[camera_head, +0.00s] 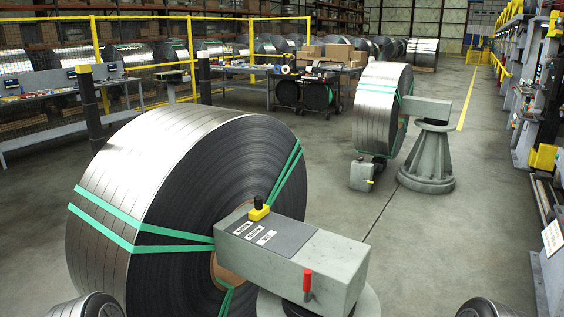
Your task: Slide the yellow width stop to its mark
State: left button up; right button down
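The yellow width stop (259,212) is a small yellow block with a black knob on top. It sits at the far edge of a dark plate (290,236) on top of a grey arm (285,262), close to the big coil. Several small white labels (254,235) lie in a row on the plate, in front of the stop. Their print is too small to read, and I cannot tell which is the mark. Nothing is seen touching the stop.
A large steel strip coil (110,190) with green straps fills the left front around the arm's inner end. The floor (440,240) at right is clear.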

aim_at(260, 210)
jog(key=z, duration=0.45)
jog(key=j+z, duration=0.45)
jog(key=k+j+z, duration=0.1)
jog(key=j+z, duration=0.15)
jog(key=z, duration=0.2)
jog(key=k+j+z, duration=0.1)
jog(key=j+z, duration=0.2)
jog(key=z, duration=0.2)
jog(key=k+j+z, duration=0.1)
jog(key=k+j, duration=0.2)
jog(key=j, duration=0.15)
jog(key=k+j, duration=0.3)
jog(key=j, duration=0.15)
jog(key=j+z, duration=0.05)
